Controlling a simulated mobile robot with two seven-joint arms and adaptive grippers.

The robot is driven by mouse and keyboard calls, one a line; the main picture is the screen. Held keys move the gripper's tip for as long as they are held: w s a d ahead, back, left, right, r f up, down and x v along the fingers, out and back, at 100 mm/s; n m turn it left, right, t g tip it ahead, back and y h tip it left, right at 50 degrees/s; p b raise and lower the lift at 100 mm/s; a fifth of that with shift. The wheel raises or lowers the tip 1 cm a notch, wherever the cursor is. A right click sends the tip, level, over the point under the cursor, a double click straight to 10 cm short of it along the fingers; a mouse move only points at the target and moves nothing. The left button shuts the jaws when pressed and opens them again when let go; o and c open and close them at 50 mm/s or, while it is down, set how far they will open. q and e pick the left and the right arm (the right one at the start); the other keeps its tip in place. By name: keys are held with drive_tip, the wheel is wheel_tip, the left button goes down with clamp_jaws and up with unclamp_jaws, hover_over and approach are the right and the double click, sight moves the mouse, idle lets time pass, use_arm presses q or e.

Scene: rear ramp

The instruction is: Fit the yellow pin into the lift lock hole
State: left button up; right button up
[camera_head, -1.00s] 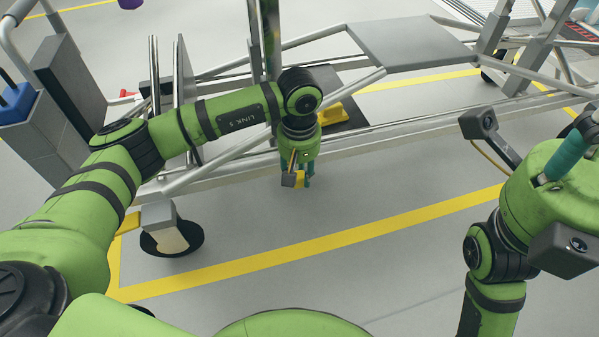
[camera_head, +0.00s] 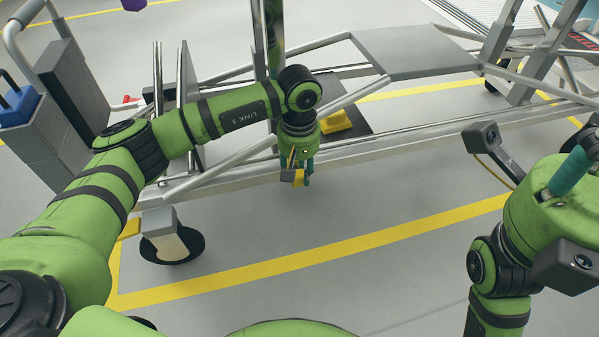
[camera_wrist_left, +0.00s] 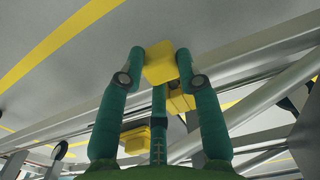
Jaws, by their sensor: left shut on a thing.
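My left gripper (camera_head: 299,178) hangs fingers-down just in front of the near long rail of the metal lift frame (camera_head: 230,181). It is shut on a yellow block-like piece, which I take to be the yellow pin (camera_wrist_left: 160,62), held between the teal fingertips in the left wrist view. A second yellow part (camera_wrist_left: 181,102) shows behind it; I cannot tell if it belongs to the pin. I cannot make out the lock hole. My right gripper is at the right edge, with a teal finger (camera_head: 570,170) showing; its opening is unclear.
A yellow block (camera_head: 336,121) lies on a dark plate behind the rail. A caster wheel (camera_head: 172,246) stands at the frame's near left corner. A grey platform (camera_head: 415,52) is at the back. The floor in front of the rail is clear, with a yellow line (camera_head: 330,243) across it.

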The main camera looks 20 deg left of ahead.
use_arm(q)
drive_tip(key=shift+w+a, duration=0.2)
drive_tip(key=shift+w, duration=0.1)
drive_tip(key=o, duration=1.2)
drive_tip(key=shift+r, duration=0.1)
drive_tip(key=shift+w+a, duration=0.1)
drive_tip(key=shift+w, duration=0.05)
wheel_tip(320, 180, up, 12)
